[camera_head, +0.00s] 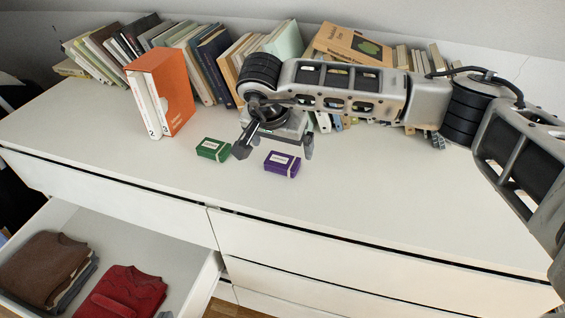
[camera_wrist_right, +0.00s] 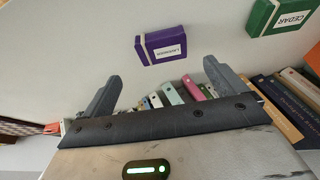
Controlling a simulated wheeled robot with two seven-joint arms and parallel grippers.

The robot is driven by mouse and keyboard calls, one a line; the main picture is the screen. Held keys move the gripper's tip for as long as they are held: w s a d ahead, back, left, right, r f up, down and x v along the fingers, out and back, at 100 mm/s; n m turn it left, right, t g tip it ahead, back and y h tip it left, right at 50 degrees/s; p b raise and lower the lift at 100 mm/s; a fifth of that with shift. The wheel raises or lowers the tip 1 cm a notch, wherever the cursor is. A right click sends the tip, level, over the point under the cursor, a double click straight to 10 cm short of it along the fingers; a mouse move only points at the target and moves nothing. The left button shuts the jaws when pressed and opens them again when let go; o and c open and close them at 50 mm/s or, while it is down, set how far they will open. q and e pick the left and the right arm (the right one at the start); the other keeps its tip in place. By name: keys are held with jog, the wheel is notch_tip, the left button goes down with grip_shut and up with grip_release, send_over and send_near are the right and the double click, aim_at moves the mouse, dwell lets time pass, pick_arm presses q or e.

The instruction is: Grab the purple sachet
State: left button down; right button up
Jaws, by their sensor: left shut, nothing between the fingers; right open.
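The purple sachet (camera_head: 281,166) is a small box with a white label, lying on the white dresser top in the head view. In the right wrist view the purple sachet (camera_wrist_right: 161,45) is just beyond the fingertips, roughly centred between them. My right gripper (camera_head: 274,150) is open and empty, just behind the sachet, with its fingers spread to either side. Its fingers also show in the right wrist view (camera_wrist_right: 162,73). No contact with the sachet is visible. My left gripper is not in view.
A green sachet (camera_head: 213,149) labelled cedar lies close to the left finger. An orange book box (camera_head: 175,88) stands further left, with a row of books along the wall. An open drawer (camera_head: 165,252) with folded clothes is at lower left. The dresser top at front right is clear.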

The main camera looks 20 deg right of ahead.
aim_at(282, 160)
jog(key=shift+a+p+x, duration=0.15)
jog(key=shift+a+x, duration=0.05)
jog(key=shift+x, duration=1.3)
jog(key=shift+a+p+x, duration=0.15)
jog(key=shift+x, duration=1.3)
jog(key=shift+s+f, duration=0.1)
jog(key=shift+f, duration=0.05)
jog(key=c, duration=1.1)
